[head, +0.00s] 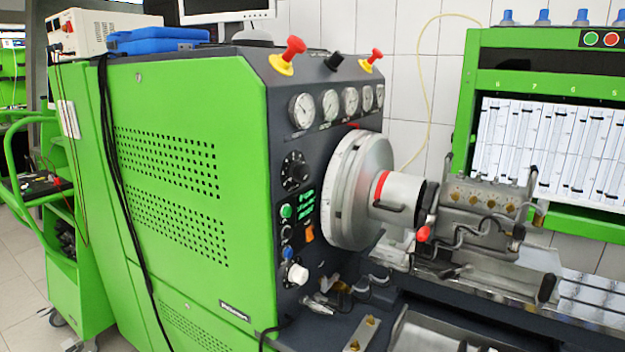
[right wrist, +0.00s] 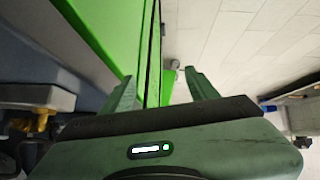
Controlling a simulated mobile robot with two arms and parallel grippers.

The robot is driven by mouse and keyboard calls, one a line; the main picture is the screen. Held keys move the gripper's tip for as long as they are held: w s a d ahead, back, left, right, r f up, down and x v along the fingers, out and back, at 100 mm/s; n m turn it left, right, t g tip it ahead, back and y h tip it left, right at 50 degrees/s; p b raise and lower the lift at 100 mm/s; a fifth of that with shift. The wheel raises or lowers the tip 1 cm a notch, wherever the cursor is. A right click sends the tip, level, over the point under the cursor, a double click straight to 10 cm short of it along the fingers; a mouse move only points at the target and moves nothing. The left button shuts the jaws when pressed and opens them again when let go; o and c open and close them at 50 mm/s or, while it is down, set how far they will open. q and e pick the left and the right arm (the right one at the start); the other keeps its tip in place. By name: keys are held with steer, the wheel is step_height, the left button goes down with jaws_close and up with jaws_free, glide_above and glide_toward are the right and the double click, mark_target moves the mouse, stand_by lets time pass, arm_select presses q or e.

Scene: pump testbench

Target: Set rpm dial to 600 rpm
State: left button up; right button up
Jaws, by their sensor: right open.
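The test bench's dark front panel (head: 276,130) is in the head view. A round black dial (head: 294,170) with a marked scale sits below the gauges. A white knob (head: 297,273) sits lower on the same panel. The labels are too small to tell which is the rpm dial. A green-lit display (head: 305,205) is between them; its digits are unreadable. My right gripper (right wrist: 160,76) is open and empty in the right wrist view, its fingers apart near a green panel edge. Neither gripper shows in the head view, and my left gripper is not seen.
A large round flywheel housing (head: 345,190) projects just right of the dial panel. Red-and-yellow knobs (head: 287,56) stand on top. Black cables (head: 115,190) hang down the green cabinet side (head: 190,120). A green cart (head: 70,250) stands at left on the tiled floor.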

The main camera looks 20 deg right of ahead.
steer(key=w+r+n+t+y, duration=0.15)
steer(key=w+r+n, duration=0.25)
steer(key=r, duration=0.7)
steer(key=n+t+y, duration=0.3)
steer(key=t+y, duration=0.1)
steer(key=t, duration=0.1)
glide_toward(307, 174)
steer(key=w, duration=0.1)
steer(key=p+x, duration=0.3)
steer(key=x, duration=0.4)
steer(key=shift+s+a, duration=0.15)
steer(key=shift+a, duration=0.05)
steer(key=shift+w+a, duration=0.25)
steer(key=shift+w, duration=0.1)
steer(key=shift+c, duration=0.2)
jaws_close()
